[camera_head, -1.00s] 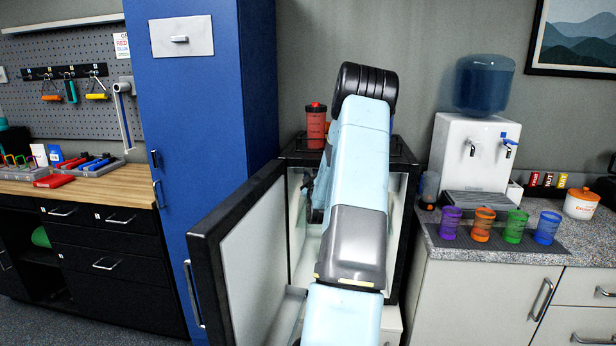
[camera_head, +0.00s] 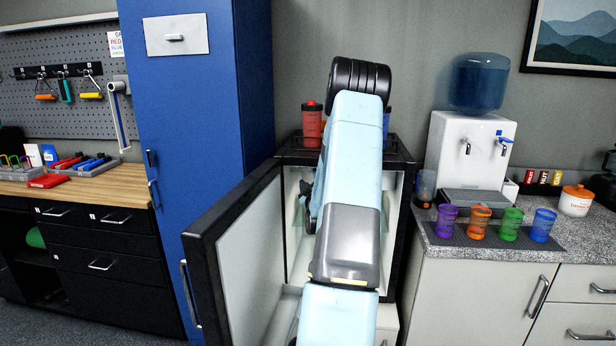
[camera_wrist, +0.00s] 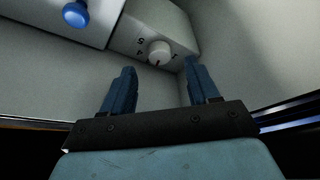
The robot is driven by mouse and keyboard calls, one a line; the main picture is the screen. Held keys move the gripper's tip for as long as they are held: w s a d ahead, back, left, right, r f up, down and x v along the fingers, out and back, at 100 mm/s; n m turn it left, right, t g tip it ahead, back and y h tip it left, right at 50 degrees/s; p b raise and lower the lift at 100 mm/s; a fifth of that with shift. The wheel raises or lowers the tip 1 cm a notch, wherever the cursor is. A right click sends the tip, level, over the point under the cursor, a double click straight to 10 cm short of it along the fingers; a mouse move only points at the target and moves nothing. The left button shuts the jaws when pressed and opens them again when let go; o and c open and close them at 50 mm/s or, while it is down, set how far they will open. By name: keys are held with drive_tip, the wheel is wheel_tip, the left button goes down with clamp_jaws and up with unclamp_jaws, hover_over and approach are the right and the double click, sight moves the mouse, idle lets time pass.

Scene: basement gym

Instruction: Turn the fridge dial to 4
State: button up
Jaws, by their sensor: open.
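The black mini fridge (camera_head: 401,200) stands open in the head view, with its door (camera_head: 245,250) swung out to the left. My arm reaches into it and hides most of the inside. In the wrist view the fridge dial (camera_wrist: 159,52) is a round white knob on a pale housing (camera_wrist: 135,25) with dark marks around it.
A blue round knob (camera_wrist: 75,14) is at the upper left in the wrist view. Fridge walls are close on both sides. A red bottle (camera_head: 312,124) stands on the fridge. A blue locker (camera_head: 205,130) is left; a counter with cups (camera_head: 479,222) is right.

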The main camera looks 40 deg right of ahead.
drive_tip(key=v, duration=0.9)
drive_tip(key=shift+a, duration=0.1)
